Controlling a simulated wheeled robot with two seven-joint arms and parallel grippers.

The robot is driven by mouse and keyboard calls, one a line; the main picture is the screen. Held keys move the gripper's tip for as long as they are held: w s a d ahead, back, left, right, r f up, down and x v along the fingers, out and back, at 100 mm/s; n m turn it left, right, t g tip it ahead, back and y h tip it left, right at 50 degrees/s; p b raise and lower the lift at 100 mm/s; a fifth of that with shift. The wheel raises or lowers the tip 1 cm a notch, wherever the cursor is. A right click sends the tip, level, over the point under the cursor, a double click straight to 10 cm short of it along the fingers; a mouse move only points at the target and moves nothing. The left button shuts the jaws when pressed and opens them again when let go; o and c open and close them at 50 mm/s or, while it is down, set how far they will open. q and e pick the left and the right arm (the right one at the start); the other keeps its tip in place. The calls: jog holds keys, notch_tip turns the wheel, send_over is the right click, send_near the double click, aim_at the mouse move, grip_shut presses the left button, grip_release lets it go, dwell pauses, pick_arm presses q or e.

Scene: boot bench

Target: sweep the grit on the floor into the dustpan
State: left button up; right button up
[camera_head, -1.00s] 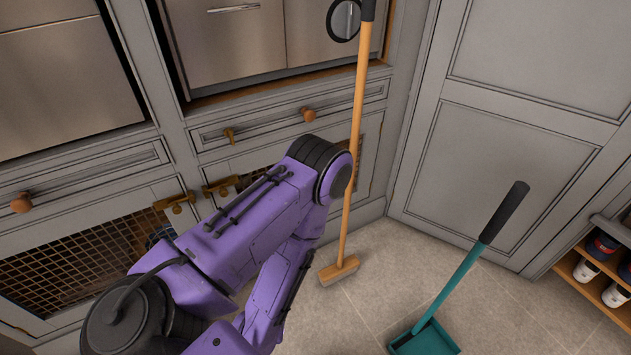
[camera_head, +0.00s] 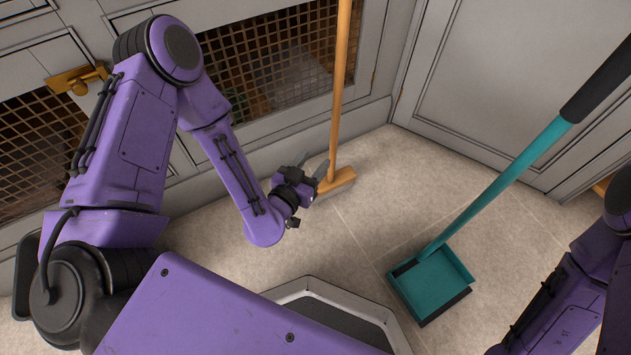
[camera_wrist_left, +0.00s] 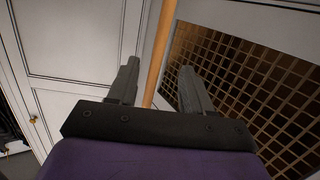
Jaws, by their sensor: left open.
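A broom stands upright by the grey cabinet, with a wooden handle (camera_head: 341,85) and a wooden head (camera_head: 341,182) on the floor. My left gripper (camera_head: 318,168) is open and empty, low beside the handle near the broom head. In the left wrist view the handle (camera_wrist_left: 160,45) shows between the open fingers (camera_wrist_left: 155,85), beyond them; I see no contact. A teal dustpan (camera_head: 431,279) lies on the floor to the right, its long teal and black handle (camera_head: 510,178) leaning up right. I cannot make out any grit. My right gripper is out of frame.
Grey cabinets with mesh panels (camera_head: 283,68) stand close behind the broom. A grey panelled door or wall (camera_head: 490,70) closes the back right. The tiled floor (camera_head: 375,210) between broom and dustpan is clear. My right arm enters at the lower right.

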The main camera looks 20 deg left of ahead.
aim_at(333, 130)
pick_arm(q)
jog(key=shift+t, duration=0.9)
jog(key=w+b, duration=0.1)
jog(key=w, duration=0.3)
jog(key=w+b, duration=0.1)
jog(key=w, duration=0.2)
jog(key=w+d+r+b, duration=0.1)
jog(key=w, duration=0.3)
jog(key=shift+w+b, duration=0.35)
jog(key=shift+b, duration=0.05)
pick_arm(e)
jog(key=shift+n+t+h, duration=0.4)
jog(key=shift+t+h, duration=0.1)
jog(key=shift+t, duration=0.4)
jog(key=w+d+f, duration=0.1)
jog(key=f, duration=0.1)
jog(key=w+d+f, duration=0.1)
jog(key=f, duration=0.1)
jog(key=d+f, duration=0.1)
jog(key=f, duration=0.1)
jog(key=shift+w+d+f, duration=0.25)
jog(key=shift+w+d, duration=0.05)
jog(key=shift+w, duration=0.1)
pick_arm(q)
jog(key=shift+w, duration=0.25)
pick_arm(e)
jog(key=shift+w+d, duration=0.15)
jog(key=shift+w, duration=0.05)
